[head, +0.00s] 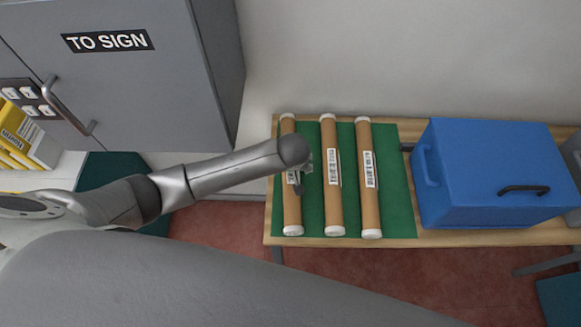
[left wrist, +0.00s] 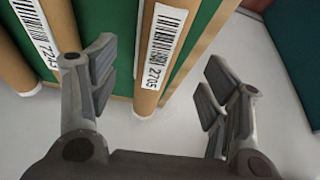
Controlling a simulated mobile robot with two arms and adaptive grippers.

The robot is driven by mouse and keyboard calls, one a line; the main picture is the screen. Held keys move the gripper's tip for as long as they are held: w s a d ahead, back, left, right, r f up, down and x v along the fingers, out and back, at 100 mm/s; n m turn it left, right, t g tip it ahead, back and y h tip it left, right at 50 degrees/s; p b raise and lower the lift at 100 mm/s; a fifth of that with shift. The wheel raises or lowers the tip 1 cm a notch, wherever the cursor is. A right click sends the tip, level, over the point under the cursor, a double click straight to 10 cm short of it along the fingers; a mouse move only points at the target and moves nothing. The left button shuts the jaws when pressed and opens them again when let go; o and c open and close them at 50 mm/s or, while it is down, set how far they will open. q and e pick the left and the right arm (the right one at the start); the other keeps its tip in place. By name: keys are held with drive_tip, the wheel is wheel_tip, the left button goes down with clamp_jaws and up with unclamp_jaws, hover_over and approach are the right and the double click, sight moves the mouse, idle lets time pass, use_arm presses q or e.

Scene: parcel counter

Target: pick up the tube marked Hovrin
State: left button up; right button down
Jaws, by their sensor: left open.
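Three brown cardboard tubes with white end caps lie side by side on a green mat: a left tube (head: 292,212), a middle tube (head: 331,197) and a right tube (head: 370,205). Each has a white label; I cannot read Hovrin on any. My left gripper (head: 303,180) is above the left tube and partly hides its label. In the left wrist view my open gripper (left wrist: 160,85) has a tube (left wrist: 147,101) labelled 2705 between its spread fingers, apparently without contact. A neighbouring tube (left wrist: 62,25) labelled 7243 is beyond the left finger. My right gripper is out of view.
The green mat (head: 402,205) lies on a wooden table (head: 440,238) against the wall. A blue box (head: 480,170) with a dark handle stands right of the mat. A grey cabinet (head: 150,90) marked TO SIGN and yellow packages (head: 25,135) are at the left.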

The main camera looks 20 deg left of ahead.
use_arm(q)
drive_tip(key=shift+w+f, duration=0.15)
drive_tip(key=shift+f, duration=0.2)
drive_tip(key=shift+a+f+p, duration=0.1)
drive_tip(key=shift+f+p, duration=0.3)
drive_tip(key=x, duration=0.2)
drive_tip(key=shift+w+f+p, duration=0.15)
drive_tip(key=shift+f+p, duration=0.15)
drive_tip(key=shift+f, duration=0.1)
drive_tip(key=shift+w+f, duration=0.15)
drive_tip(key=shift+f, duration=0.35)
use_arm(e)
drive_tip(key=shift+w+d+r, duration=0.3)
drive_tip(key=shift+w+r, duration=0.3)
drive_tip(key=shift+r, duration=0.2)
use_arm(q)
drive_tip(key=c, duration=1.1)
drive_tip(key=shift+c, duration=1)
drive_tip(key=shift+r, duration=0.1)
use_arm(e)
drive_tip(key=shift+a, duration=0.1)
